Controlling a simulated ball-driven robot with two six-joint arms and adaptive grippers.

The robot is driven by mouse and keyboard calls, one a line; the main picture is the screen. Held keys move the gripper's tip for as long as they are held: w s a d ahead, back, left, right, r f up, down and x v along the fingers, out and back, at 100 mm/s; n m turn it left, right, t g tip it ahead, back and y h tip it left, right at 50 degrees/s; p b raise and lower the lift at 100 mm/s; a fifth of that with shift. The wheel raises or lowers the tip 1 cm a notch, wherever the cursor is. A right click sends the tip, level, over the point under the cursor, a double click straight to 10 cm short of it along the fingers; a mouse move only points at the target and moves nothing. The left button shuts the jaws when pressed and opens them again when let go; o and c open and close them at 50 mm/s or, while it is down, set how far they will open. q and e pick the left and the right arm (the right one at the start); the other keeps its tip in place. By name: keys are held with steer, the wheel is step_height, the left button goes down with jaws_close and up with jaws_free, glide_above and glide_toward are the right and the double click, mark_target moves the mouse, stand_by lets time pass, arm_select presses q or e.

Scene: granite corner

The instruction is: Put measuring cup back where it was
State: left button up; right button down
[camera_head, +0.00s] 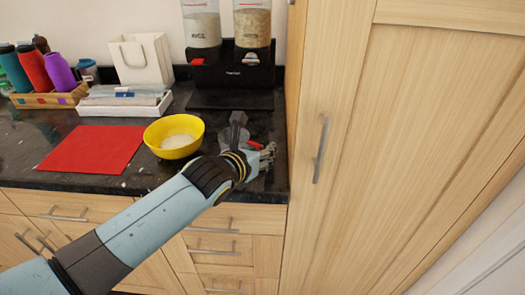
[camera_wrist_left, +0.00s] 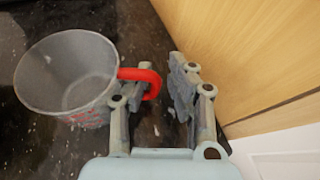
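The measuring cup (camera_wrist_left: 68,72) is a clear, greyish cup with red markings and a red handle. In the left wrist view it stands at the left with its open mouth toward the camera, and it looks empty. My left gripper (camera_wrist_left: 160,95) is open, with its fingers apart. The red handle (camera_wrist_left: 150,77) reaches into the gap beside the left-hand finger, with space to the other finger. In the head view my left gripper (camera_head: 268,156) is over the right end of the dark counter and hides most of the cup; the red handle shows (camera_head: 256,145). My right gripper is not in view.
A yellow bowl (camera_head: 160,131) with white grains stands left of the gripper. A red mat (camera_head: 92,147), white tray (camera_head: 108,109), white bag (camera_head: 141,62) and bottles (camera_head: 33,70) are further left. A two-canister dispenser (camera_head: 232,68) stands behind. A tall wooden cabinet (camera_head: 335,150) bounds the right.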

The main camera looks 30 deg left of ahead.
arm_select(q)
steer(key=shift+o, duration=0.6)
steer(key=shift+r, duration=0.1)
steer(key=shift+s+r, duration=0.1)
steer(key=shift+s, duration=0.15)
steer(key=v, duration=1.1)
steer(key=shift+s+r, duration=0.2)
steer(key=shift+s, duration=0.05)
